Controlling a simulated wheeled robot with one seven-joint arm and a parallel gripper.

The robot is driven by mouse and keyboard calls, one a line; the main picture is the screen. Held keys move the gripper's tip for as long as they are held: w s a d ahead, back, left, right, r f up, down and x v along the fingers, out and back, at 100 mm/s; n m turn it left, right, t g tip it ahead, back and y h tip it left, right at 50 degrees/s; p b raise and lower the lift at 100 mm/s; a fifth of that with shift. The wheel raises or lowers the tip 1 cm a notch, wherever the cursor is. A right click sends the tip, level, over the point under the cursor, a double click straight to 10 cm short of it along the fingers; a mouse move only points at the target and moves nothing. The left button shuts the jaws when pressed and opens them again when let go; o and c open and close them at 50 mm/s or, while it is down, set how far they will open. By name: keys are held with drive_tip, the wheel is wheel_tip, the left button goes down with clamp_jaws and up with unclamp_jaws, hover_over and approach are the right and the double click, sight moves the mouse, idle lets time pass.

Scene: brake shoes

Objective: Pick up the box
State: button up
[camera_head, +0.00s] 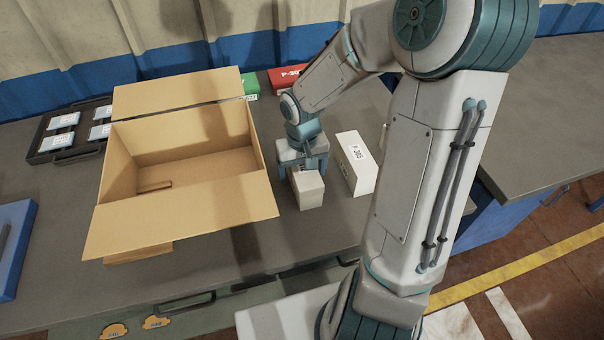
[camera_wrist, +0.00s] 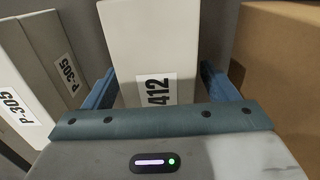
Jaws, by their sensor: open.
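A white box (camera_head: 308,188) stands on the grey table, right of the large cardboard box. The wrist view shows the gripper (camera_wrist: 160,84) with a narrow gap at each finger. The fingertips are partly hidden, and I cannot tell whether either one touches the box.
The open cardboard box (camera_head: 258,192) stands close on the left, flaps spread; its wall (camera_wrist: 282,75) is near in the wrist view. Another white box (camera_head: 357,165) stands right. Boxes labelled P-305 (camera_wrist: 22,105) show left in the wrist view. A red box (camera_head: 286,78) lies behind.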

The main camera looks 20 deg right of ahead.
drive_tip(key=shift+f, duration=0.85)
drive_tip(key=c, duration=1.5)
drive_tip(key=shift+r, duration=0.1)
